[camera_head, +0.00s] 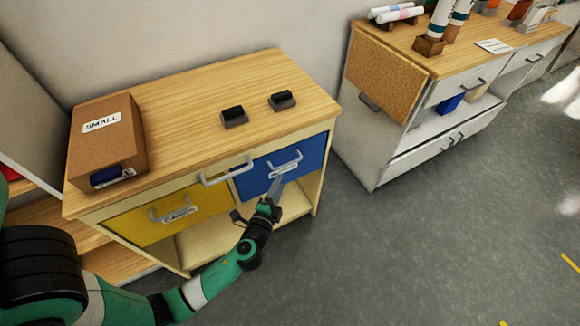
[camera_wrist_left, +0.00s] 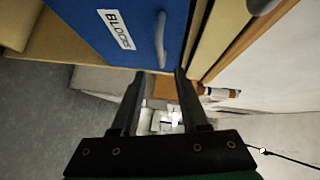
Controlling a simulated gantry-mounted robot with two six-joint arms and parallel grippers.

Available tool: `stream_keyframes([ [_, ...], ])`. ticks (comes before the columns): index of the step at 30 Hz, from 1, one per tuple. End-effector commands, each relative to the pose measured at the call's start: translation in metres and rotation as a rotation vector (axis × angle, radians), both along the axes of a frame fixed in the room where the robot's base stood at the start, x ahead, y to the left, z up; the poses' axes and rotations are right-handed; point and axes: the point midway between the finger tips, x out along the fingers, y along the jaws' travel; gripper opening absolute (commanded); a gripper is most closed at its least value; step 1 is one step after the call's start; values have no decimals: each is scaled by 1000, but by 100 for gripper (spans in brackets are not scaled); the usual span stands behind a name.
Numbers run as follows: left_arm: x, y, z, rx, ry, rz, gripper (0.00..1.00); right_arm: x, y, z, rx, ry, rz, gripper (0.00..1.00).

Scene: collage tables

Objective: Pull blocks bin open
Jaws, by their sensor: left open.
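The blue blocks bin (camera_head: 265,179) is the right-hand front under the wooden tabletop, and it looks shut. It has a curved grey handle (camera_head: 284,162) and a white label. In the left wrist view the blue front (camera_wrist_left: 85,22) shows its BLOCKS label (camera_wrist_left: 116,28) and its handle (camera_wrist_left: 160,38) beyond my fingertips. My left gripper (camera_head: 257,203) is open and empty, just in front of and below the bin's handle. In the left wrist view, the jaws (camera_wrist_left: 158,78) stand apart with the handle between their lines, not visibly touching it. My right gripper is not in view.
A yellow bin (camera_head: 150,220) with a handle sits left of the blue one. Another grey handle (camera_head: 226,171) is on the upper rail. A SMALL cardboard box (camera_head: 106,145) and two dark-topped blocks (camera_head: 234,115) stand on the tabletop (camera_head: 200,95). Floor (camera_head: 380,240) is clear to the right.

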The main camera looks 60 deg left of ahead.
Motion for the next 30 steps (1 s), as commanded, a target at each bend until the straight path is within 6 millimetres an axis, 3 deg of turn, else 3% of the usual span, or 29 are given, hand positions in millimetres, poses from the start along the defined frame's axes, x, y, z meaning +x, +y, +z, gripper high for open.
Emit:
stream_keyframes([
  [12, 59, 63, -14, -1, -4, 0, 44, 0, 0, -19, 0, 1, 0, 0],
  [18, 70, 75, -15, 1, -1, -2, 44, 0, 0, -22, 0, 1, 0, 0],
  [25, 71, 76, -15, -1, -1, -3, 44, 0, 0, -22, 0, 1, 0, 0],
  [30, 71, 75, -15, -1, -1, -3, 16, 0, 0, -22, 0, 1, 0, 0],
])
